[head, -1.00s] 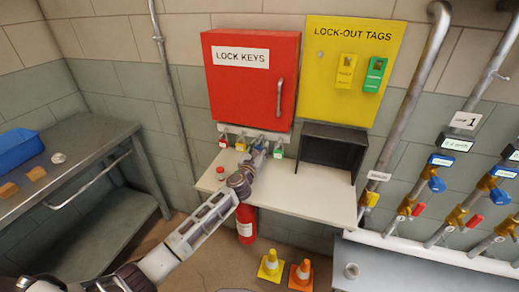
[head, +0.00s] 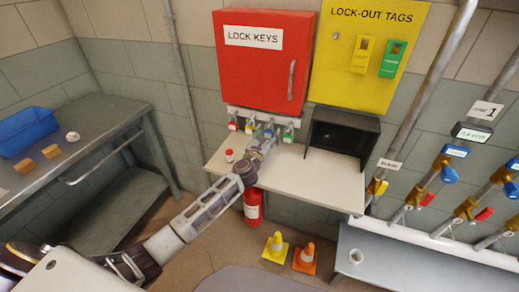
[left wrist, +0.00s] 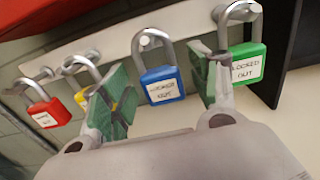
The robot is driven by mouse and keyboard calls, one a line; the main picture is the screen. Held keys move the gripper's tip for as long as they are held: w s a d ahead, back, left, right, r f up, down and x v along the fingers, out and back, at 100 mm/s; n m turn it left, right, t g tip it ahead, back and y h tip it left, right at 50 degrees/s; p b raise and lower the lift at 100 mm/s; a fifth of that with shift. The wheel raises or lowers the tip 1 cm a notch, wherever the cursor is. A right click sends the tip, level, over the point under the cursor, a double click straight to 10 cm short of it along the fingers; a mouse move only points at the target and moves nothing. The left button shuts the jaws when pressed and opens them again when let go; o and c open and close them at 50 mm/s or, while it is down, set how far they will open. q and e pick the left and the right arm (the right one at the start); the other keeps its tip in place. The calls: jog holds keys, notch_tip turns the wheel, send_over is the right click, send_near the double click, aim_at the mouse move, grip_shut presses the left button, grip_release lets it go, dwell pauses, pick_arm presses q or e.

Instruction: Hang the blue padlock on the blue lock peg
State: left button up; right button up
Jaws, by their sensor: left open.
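The blue padlock (left wrist: 163,86) hangs upright by its shackle on a peg (left wrist: 148,41) of the pale lock rail in the left wrist view. It has a white label. In the head view the blue padlock (head: 269,130) is partly covered by my left gripper (head: 265,139), which is at the rail below the red cabinet. In the left wrist view my left gripper (left wrist: 160,96) is open, with one green-padded finger on each side of the blue padlock and visible gaps between. I cannot tell how deep the padlock sits between the fingers. My right gripper is out of view.
Red (left wrist: 44,113), yellow (left wrist: 98,100) and green (left wrist: 247,63) padlocks hang beside it, close to the fingers. A white shelf (head: 291,174) lies below, with a black open box (head: 342,137) at its right and a small red-topped item (head: 229,155) at its left.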

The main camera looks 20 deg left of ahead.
pick_arm(q)
jog(key=s, duration=1)
jog(key=shift+a, duration=0.15)
jog(key=shift+s, duration=0.15)
dwell(0.6)
